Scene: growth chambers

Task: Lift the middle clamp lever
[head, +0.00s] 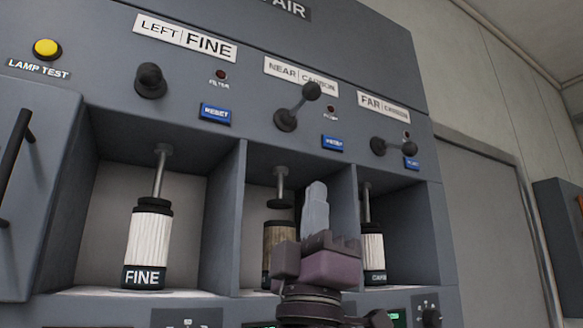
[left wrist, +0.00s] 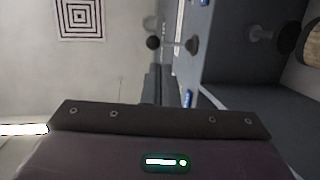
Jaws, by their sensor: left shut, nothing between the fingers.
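The middle clamp lever (head: 298,106), under the NEAR CARBON label, is a dark pivot with a short arm slanting up and right to a round black knob. The left lever (head: 150,81) shows its knob nearly end-on. The right lever (head: 393,147) points right, slightly downward. My left gripper (head: 315,205) is shut and empty, pointing up below the middle lever and apart from it. It hides part of the middle cartridge (head: 277,247). A lever (left wrist: 172,43) shows sideways in the left wrist view; I cannot tell which one. My right gripper is out of view.
Bays under the levers hold white cartridges at left (head: 148,240) and right (head: 373,250). Bay dividers (head: 224,215) stand between them. Blue reset buttons (head: 215,113) and small red lamps sit near the levers. A black door handle (head: 14,153) is at far left.

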